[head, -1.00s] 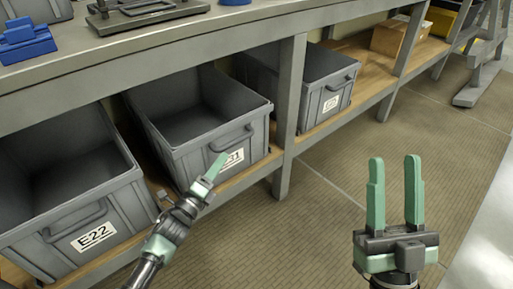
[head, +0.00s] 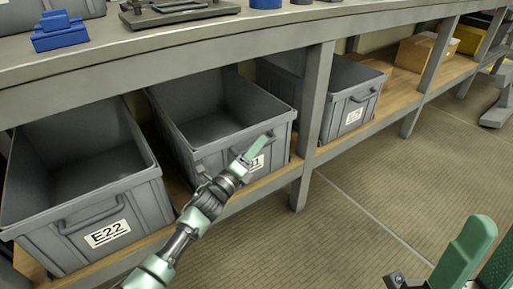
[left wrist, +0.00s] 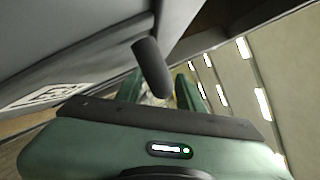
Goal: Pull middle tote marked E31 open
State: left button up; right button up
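The middle grey tote (head: 212,133) stands on the low shelf between two other totes. Its white label (head: 258,163) is partly hidden by my left gripper, and only the end of its marking shows. My left gripper (head: 252,151) is at the tote's front, by its handle (head: 234,152). In the left wrist view, a dark rounded bar (left wrist: 152,68), apparently the handle, lies in front of the gap between the green fingers (left wrist: 158,90). The fingers look apart; contact cannot be told. My right gripper (head: 478,258) is open and empty at the lower right, partly cut off.
Tote E22 (head: 83,222) stands to the left and another grey tote (head: 353,100) to the right, past a bench leg (head: 312,125). The bench top (head: 190,38) overhangs the totes. The floor (head: 340,235) in front is clear.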

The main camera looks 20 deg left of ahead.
pick_arm(q)
jog(key=shift+w, duration=0.15)
grip_shut()
jog(key=shift+d+r, duration=0.1)
jog(key=shift+d, duration=0.1)
dwell(1.0)
